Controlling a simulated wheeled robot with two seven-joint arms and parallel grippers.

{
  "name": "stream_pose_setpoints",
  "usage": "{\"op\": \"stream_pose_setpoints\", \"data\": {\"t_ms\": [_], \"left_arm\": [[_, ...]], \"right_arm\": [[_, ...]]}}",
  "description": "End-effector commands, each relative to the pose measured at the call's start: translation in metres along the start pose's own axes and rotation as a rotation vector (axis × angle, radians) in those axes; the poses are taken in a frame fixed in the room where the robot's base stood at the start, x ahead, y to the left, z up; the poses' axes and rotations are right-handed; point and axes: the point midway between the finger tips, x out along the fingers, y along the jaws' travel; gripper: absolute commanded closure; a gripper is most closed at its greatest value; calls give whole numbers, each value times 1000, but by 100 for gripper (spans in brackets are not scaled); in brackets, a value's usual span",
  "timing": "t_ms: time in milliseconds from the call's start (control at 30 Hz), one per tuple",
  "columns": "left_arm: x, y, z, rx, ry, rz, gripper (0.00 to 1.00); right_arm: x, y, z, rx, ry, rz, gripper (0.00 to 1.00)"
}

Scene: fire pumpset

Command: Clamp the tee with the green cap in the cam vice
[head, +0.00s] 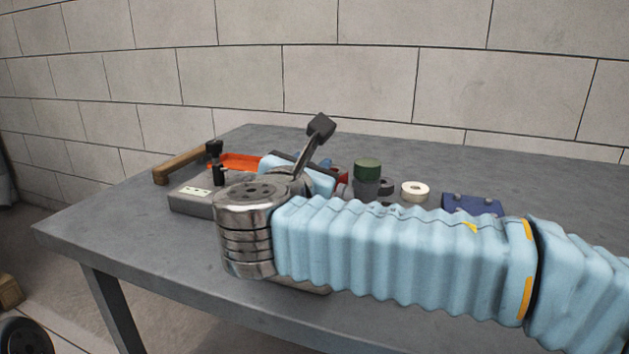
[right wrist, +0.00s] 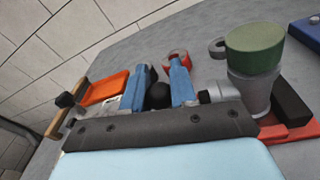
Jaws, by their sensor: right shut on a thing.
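The tee (right wrist: 250,95) stands upright with its green cap (right wrist: 253,48) on top; in the head view the cap (head: 367,168) shows beyond my right arm. Red parts (right wrist: 300,130) and a black block (right wrist: 292,106) beside the tee look like the cam vice, mostly hidden by my gripper. I cannot tell whether its jaws touch the tee. My right gripper (right wrist: 160,82) has its blue fingers either side of a black ball knob (right wrist: 159,96), which looks like the vice's handle, left of the tee. In the head view this grip is hidden. My left gripper is out of view.
A grey plate (head: 190,203) with a label and black post, an orange piece (head: 238,161) and a wooden handle (head: 180,167) lie at the left. A white ring (head: 415,191) and blue block (head: 472,205) lie right of the tee. The table's front left is clear.

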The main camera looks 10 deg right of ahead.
Motion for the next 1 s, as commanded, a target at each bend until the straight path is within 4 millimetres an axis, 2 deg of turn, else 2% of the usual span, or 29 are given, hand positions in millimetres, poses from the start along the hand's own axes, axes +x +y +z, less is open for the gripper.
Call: {"op": "stream_pose_setpoints", "data": {"t_ms": [33, 300, 867, 900, 1000], "left_arm": [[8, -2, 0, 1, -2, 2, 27], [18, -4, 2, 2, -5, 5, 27], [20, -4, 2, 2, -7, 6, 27], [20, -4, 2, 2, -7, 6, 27], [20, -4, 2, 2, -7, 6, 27]], "right_arm": [[-1, -1, -5, -3, -24, 7, 100], [-5, 0, -4, -14, -124, 33, 100], [-6, 0, -3, -18, -152, 40, 100], [-6, 0, -3, -18, -152, 40, 70], [-6, 0, -3, -18, -152, 40, 55]]}}
